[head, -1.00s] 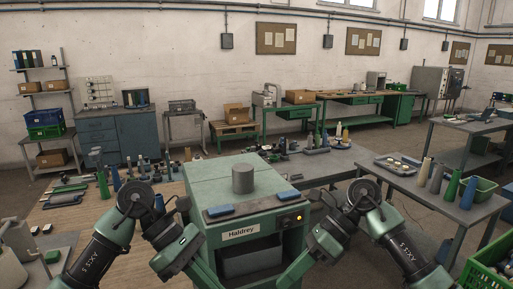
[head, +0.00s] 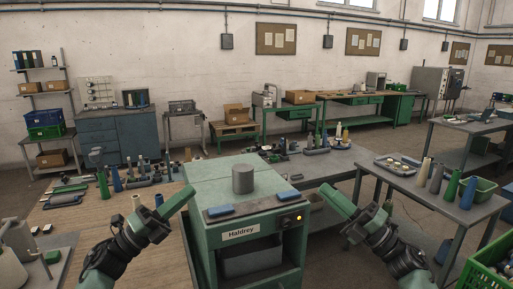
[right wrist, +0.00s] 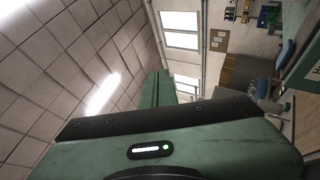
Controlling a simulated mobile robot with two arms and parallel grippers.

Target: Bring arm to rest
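My left gripper (head: 187,192) is raised in front of the machine's left side, its green fingers close together and pointing up and to the right. My right gripper (head: 326,189) is raised on the machine's right side, its fingers pointing up and to the left. In the right wrist view the green fingers (right wrist: 168,74) lie side by side with no gap that I can see and nothing between them. Both grippers look empty and apart from the machine. The upper arms are out of view.
The green Haldrey machine (head: 266,260), with a grey cylinder (head: 243,179) and blue pads on top, stands between my arms. A wooden table (head: 115,220) is at left. A grey table (head: 440,205) with several cones is at right, near a green crate (head: 490,262).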

